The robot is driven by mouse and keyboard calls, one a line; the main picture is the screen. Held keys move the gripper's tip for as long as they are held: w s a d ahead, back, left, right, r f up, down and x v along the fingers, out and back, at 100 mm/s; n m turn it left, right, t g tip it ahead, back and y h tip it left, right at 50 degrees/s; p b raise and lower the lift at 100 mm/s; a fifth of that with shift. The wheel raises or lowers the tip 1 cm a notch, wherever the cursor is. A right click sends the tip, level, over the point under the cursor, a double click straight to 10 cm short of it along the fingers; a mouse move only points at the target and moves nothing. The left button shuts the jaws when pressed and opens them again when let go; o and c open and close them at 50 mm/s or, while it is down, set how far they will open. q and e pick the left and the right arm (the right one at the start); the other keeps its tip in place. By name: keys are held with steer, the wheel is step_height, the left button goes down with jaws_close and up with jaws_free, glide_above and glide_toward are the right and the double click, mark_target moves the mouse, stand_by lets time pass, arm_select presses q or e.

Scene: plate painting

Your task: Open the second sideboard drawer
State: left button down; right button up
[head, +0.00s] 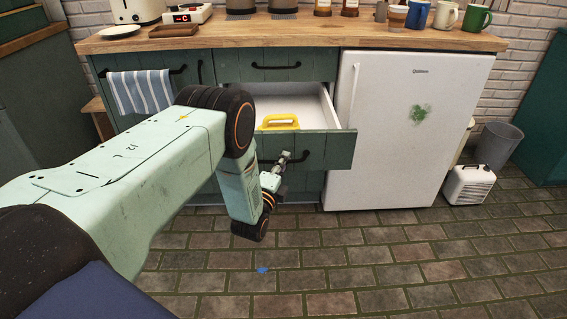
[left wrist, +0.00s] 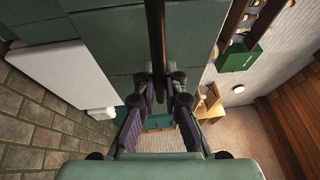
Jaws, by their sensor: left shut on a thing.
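The second sideboard drawer (head: 338,147) stands pulled out under the closed top drawer (head: 278,66), its white inside showing. A yellow object (head: 279,121) lies in it. My left gripper (head: 285,162) is at the dark bar handle (head: 303,157) on the drawer's green front and is shut on it. My left arm hides the left part of the drawer. In the left wrist view the two fingers (left wrist: 159,95) close around the dark handle bar (left wrist: 156,40). My right gripper is in neither view.
A white fridge (head: 410,130) stands right of the drawer. A striped towel (head: 141,91) hangs on the left cabinet's handle. Mugs and appliances line the wooden worktop (head: 300,34). The brick-patterned floor (head: 350,260) in front is clear but for a small blue spot (head: 262,270).

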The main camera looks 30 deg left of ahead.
arm_select(q)
steer(key=shift+a, duration=0.1)
steer(key=c, duration=1.4)
jaws_free()
steer(key=s, duration=0.4)
steer(key=s+d, duration=0.1)
steer(key=s, duration=0.3)
steer(key=s+d+f, duration=0.1)
steer(key=s, duration=0.3)
steer(key=shift+f, duration=0.1)
